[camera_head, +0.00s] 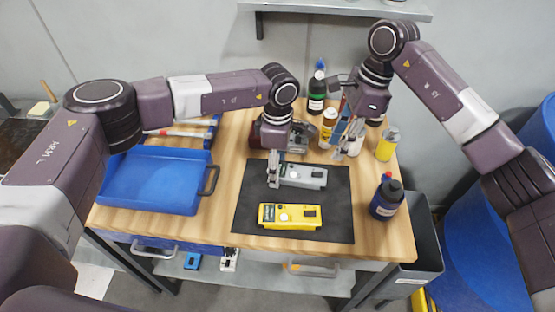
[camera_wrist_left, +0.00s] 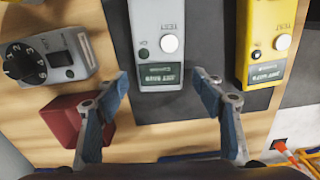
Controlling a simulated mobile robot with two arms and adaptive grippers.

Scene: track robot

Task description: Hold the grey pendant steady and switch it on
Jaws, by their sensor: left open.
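The grey pendant (camera_head: 303,175) lies flat on a black mat (camera_head: 340,205) on the workbench. In the left wrist view the grey pendant (camera_wrist_left: 160,70) shows a white button marked TEST, a small dark button and a dark green display with text too blurred to read. My left gripper (camera_head: 273,172) is over the pendant's left end. In the left wrist view its open fingers (camera_wrist_left: 163,88) stand either side of the display end, with gaps on both sides. My right gripper (camera_head: 343,150) hangs above and right of the pendant, apart from it; its finger gap is unclear.
A yellow pendant (camera_head: 290,216) lies close in front of the grey one. A grey device with a black dial (camera_wrist_left: 50,62) and a red block (camera_wrist_left: 78,125) lie beside my left gripper. Bottles stand behind and right, including a dark bottle (camera_head: 386,198). A blue tray (camera_head: 150,182) is left.

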